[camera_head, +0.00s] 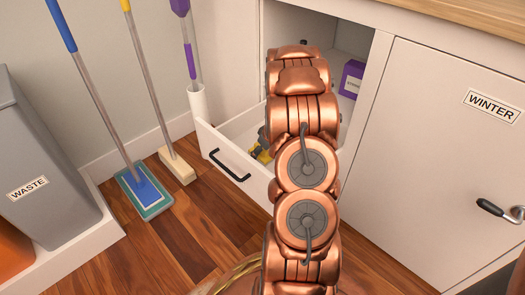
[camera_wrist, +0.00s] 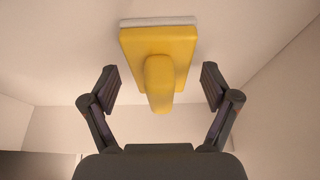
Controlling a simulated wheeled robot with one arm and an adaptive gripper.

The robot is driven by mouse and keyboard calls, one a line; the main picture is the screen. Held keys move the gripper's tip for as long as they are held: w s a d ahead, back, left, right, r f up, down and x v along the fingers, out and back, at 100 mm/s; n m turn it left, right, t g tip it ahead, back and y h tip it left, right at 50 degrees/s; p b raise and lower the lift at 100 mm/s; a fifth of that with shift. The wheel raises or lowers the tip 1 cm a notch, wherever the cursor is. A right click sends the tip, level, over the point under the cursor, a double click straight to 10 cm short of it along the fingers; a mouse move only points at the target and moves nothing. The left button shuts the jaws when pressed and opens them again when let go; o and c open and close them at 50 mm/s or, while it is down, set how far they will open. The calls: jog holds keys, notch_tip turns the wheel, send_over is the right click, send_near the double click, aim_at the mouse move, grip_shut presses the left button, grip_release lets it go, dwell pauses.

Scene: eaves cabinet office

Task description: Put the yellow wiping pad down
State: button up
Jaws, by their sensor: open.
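The yellow wiping pad (camera_wrist: 137,50) has a yellow block, a rounded handle and a pale layer along its far edge. In the wrist view it lies ahead of my gripper (camera_wrist: 159,87), with its handle between the two spread fingers and a gap on each side. My gripper is open and holds nothing. In the head view a small yellow part of the pad (camera_head: 263,156) shows inside the open white drawer (camera_head: 233,165), beside my gripper (camera_head: 264,142). My arm hides most of the pad and of the gripper there.
A purple box (camera_head: 352,79) stands in the cabinet behind my arm. The door marked WINTER (camera_head: 440,150) is at the right. A blue mop (camera_head: 145,192), a pale-headed broom (camera_head: 177,166) and a grey WASTE bin (camera_head: 45,160) stand at the left.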

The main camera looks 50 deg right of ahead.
jog(key=p+v, duration=0.1)
jog(key=v, duration=0.1)
jog(key=p+v, duration=0.1)
jog(key=v, duration=0.2)
jog(key=p+v, duration=0.1)
jog(key=v, duration=0.2)
jog(key=shift+w+a+p, duration=0.15)
jog(key=shift+w+p, duration=0.15)
jog(key=shift+r, duration=0.15)
jog(key=s+a+r+n+g+y+p, duration=0.1)
jog(key=s+a+r+p, duration=0.1)
jog(key=a+r+p, duration=1.1)
jog(key=s+a+r+g+y+p, duration=0.15)
jog(key=a+r+p, duration=0.55)
jog(key=a+r, duration=1.1)
jog(key=s+a+r+g+h+p, duration=0.1)
jog(key=s+a+r+g+p, duration=0.1)
jog(key=s+r+p, duration=0.8)
jog(key=s+a+r+g+h+p, duration=0.1)
jog(key=s+a+r+p, duration=0.3)
jog(key=s+r+p, duration=0.5)
jog(key=s+r, duration=0.5)
jog(key=r, duration=0.4)
jog(key=shift+s+r+m+g+p, duration=0.2)
jog(key=shift+r+m+g+p, duration=0.15)
jog(key=shift+r+m+p, duration=0.05)
